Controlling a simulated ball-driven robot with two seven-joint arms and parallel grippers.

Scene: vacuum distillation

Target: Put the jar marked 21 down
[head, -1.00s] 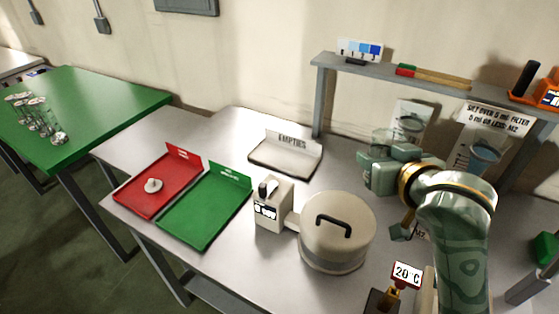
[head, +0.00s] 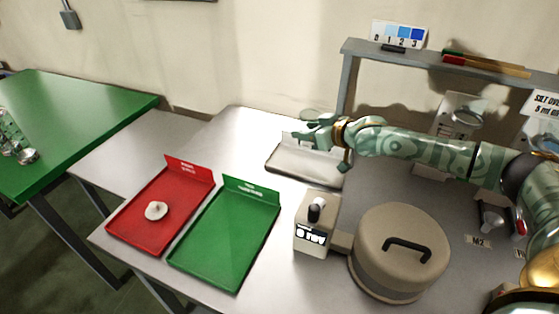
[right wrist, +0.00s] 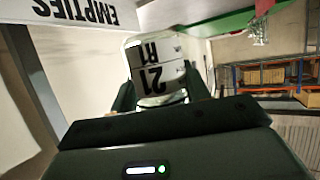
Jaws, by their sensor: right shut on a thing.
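The jar marked 21 (right wrist: 155,72) shows in the right wrist view as a clear vessel with a white label reading 21 and R1, upside down in that picture. My right gripper (right wrist: 160,92) is shut on it, with a dark finger on each side. In the head view my right gripper (head: 318,130) is above the back of the EMPTIES tray (head: 290,174), in front of its sign. The jar cannot be made out clearly there, and the gap between it and the tray cannot be judged. The EMPTIES sign (right wrist: 75,12) also shows in the wrist view. My left gripper is out of view.
A red tray (head: 180,198) holding a small white object and a green tray (head: 225,245) lie at the front left. A beige box with a display (head: 314,235) and a round lidded pot (head: 400,250) stand front right. A grey shelf (head: 440,62) stands behind. The EMPTIES tray's visible floor looks bare.

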